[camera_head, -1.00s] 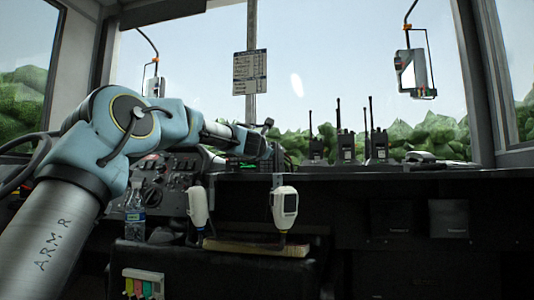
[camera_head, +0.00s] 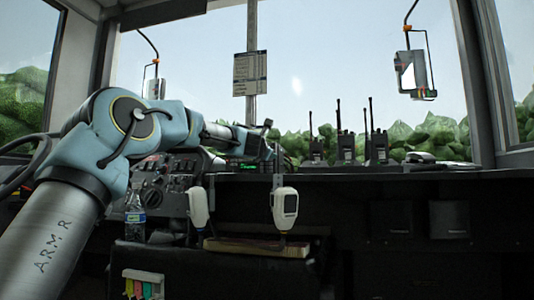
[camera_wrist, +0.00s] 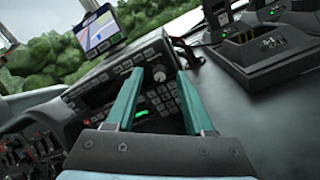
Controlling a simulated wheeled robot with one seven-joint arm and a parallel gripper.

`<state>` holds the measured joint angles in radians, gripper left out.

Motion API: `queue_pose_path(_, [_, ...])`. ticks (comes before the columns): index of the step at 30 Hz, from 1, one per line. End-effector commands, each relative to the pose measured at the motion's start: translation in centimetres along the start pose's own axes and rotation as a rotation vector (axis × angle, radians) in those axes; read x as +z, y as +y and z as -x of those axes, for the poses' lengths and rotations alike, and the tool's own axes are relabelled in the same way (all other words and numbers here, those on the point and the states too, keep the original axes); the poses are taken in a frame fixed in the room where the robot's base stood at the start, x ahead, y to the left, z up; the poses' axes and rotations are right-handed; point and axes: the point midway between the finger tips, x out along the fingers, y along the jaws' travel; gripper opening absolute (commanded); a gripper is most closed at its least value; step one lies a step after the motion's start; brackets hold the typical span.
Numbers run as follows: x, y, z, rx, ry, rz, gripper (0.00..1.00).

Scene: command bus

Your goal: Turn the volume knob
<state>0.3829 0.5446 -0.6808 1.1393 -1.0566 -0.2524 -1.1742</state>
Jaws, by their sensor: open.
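The volume knob appears to be a small round pale knob (camera_wrist: 159,74) on the face of a dark radio unit (camera_wrist: 120,82) in the wrist view. Rows of buttons and a small green light are on the same face. My gripper (camera_wrist: 160,88) is open, with its two teal fingers pointing at the radio. In the picture the knob lies between the fingertips; I cannot tell whether they touch it. In the head view the radio (camera_head: 246,168) shows a green display on the dashboard, and my wrist hides part of it. The fingertips are not clear there.
Handheld radios in chargers (camera_wrist: 262,42) stand right of the radio unit. A navigation screen (camera_wrist: 100,31) is behind it. Two white handsets, one nearer the middle (camera_head: 285,208), hang below the dash edge. A bottle (camera_head: 135,215) stands at left.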

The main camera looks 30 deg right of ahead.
Motion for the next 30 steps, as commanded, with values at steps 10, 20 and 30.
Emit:
queue_pose_path(10, [-0.1, 0.0, 1.7, 0.002, -0.001, -0.002, 0.53])
queue_pose_path(20, [-0.2, 0.0, 7.8, 0.003, 0.0, -0.005, 0.53])
queue_pose_path(30, [-0.1, 0.0, 10.8, 0.001, 0.001, -0.001, 0.53])
